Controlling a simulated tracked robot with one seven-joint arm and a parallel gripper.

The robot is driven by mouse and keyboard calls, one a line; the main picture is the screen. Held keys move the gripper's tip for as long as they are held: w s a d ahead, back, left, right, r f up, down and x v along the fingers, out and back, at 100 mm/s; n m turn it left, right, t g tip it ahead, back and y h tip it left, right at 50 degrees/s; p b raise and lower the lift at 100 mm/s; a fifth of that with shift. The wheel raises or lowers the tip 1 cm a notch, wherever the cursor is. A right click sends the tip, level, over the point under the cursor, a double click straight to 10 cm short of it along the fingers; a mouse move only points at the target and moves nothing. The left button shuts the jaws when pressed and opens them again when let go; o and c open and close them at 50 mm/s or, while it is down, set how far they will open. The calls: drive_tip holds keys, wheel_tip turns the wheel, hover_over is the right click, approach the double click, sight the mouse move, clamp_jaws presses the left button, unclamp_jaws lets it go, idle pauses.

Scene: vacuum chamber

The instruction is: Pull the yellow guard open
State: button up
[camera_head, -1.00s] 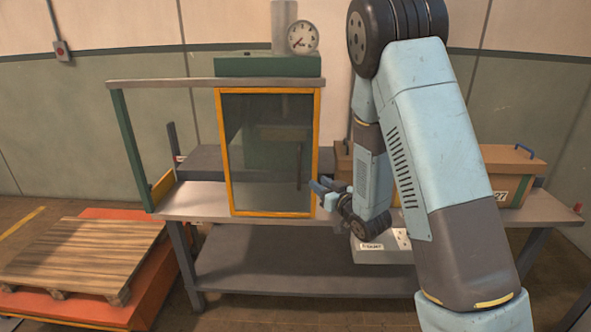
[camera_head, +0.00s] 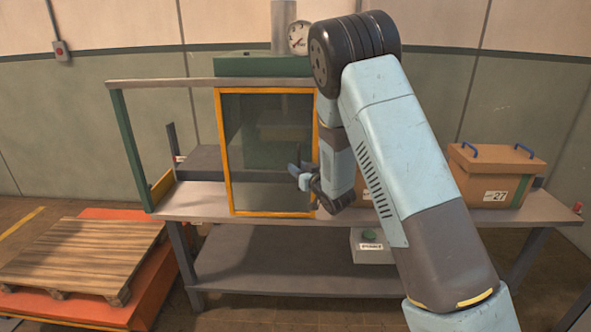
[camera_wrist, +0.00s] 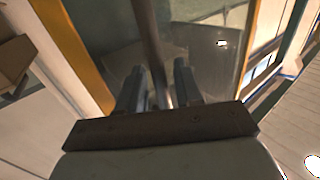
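The yellow guard (camera_head: 224,150) is a yellow-framed, see-through panel standing upright on the bench; it looks closed. Its frame also shows in the wrist view (camera_wrist: 72,52). A dark bar handle (camera_wrist: 148,38) runs up the panel in the wrist view. In the wrist view my gripper's two fingers (camera_wrist: 160,85) stand apart, one on each side of the handle, with some gap showing. Whether either finger touches the handle I cannot tell.
The grey bench (camera_head: 190,206) carries the guard. A cardboard box (camera_head: 490,168) with blue handles stands on its right. A pallet (camera_head: 75,258) lies on an orange platform at left.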

drive_tip(key=shift+c, duration=0.4)
clamp_jaws()
drive_tip(key=shift+a, duration=0.3)
drive_tip(key=shift+d, duration=0.1)
